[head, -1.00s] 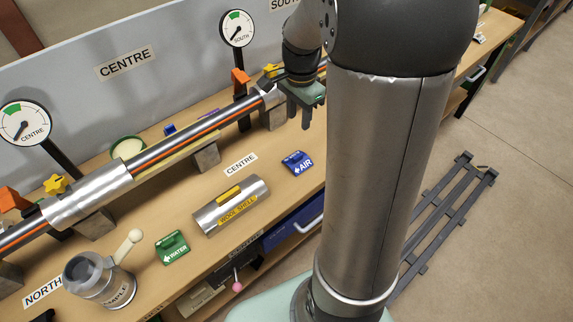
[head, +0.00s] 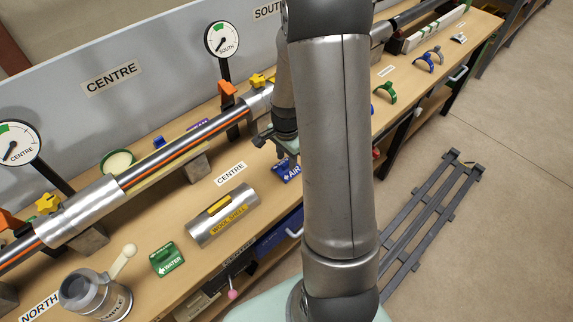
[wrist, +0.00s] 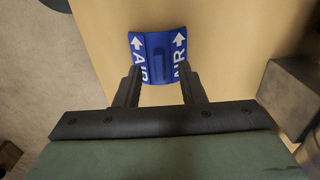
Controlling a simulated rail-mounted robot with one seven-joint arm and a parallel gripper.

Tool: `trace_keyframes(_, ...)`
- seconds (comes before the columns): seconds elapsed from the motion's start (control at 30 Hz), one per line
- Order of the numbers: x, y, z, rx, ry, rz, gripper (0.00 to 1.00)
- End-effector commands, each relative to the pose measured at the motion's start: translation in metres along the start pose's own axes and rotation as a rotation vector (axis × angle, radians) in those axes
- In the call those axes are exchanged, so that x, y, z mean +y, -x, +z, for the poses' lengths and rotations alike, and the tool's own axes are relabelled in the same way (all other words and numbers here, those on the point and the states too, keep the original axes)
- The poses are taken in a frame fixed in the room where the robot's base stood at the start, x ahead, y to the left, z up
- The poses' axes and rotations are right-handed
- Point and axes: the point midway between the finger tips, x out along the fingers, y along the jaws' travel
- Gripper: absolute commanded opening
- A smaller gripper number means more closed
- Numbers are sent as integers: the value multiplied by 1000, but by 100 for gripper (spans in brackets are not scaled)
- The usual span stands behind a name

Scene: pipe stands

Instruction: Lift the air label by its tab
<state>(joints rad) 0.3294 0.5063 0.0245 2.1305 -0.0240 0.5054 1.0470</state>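The air label (head: 287,172) is a blue curved piece with white AIR lettering and arrows. It lies on the wooden bench right of the wool shell, partly hidden by my arm in the head view. In the wrist view the air label (wrist: 150,42) is ahead of my fingers, with its raised blue tab (wrist: 159,62) in the middle. My gripper (wrist: 159,72) is open and empty, one finger on each side of the tab's line. The fingertips overlap the label's lower part in the picture; I cannot tell the remaining gap. In the head view, my gripper (head: 276,148) is just above the label.
The silver wool shell (head: 223,215) and the green water label (head: 166,260) lie to the left. The long pipe (head: 180,148) on its blocks runs behind. A grey block (wrist: 290,98) is close to the right in the wrist view. Coloured clips (head: 385,92) lie further right.

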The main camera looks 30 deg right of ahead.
Motion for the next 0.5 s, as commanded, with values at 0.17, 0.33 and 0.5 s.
trace_keyframes(0.17,0,-15,0,0,2,0,36)
trace_keyframes(0.33,0,-16,0,1,1,-1,36)
trace_keyframes(0.5,0,-16,0,1,1,-1,3)
